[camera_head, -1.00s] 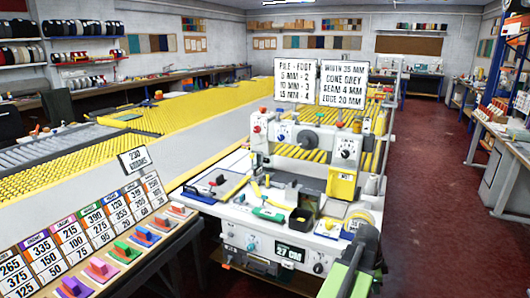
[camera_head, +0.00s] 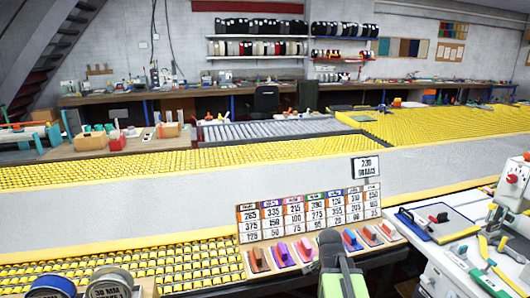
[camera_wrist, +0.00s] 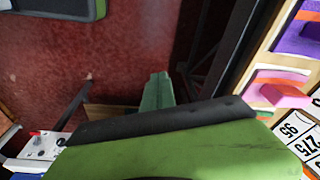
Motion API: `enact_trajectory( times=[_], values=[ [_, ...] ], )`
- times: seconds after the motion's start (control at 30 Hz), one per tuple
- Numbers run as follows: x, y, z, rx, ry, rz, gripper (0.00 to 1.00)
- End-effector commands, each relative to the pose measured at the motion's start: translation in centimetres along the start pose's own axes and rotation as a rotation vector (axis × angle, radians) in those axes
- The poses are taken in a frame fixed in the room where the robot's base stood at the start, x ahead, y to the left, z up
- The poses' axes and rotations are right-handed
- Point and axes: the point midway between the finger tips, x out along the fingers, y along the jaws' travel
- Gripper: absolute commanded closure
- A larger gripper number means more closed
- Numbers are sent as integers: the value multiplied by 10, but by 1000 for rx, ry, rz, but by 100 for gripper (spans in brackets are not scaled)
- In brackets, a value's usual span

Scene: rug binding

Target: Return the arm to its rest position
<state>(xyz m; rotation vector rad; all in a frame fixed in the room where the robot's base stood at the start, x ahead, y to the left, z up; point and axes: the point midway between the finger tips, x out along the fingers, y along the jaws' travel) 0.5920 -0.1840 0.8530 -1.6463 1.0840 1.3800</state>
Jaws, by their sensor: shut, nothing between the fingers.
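My arm shows at the bottom of the head view as a green link with a dark grey end (camera_head: 329,249), in front of the number board. My gripper (camera_wrist: 157,90) is in the wrist view as a narrow green pair of fingers beyond the dark edge of a green link. It is shut and empty, over the dark red floor (camera_wrist: 90,50). Most of the gripper's body is hidden behind that link. No fingers can be made out in the head view.
The number board (camera_head: 308,215) has a row of coloured blocks (camera_head: 283,252) in front. The white machine table (camera_head: 455,265) with tools is at the right. The yellow roller conveyor with a grey rug (camera_head: 180,210) lies behind. Reels (camera_head: 108,285) sit at lower left.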

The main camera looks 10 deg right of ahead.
Motion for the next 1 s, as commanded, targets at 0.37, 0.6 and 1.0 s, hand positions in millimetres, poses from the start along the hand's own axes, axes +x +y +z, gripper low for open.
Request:
enact_trajectory(
  times=[0.37, 0.6, 1.0],
  values=[
    [-37, -64, 166, -808, -115, -63, 100],
    [-38, -56, 176, -1137, -157, -88, 100],
    [-38, -56, 174, -1176, -156, -91, 100]
  ],
)
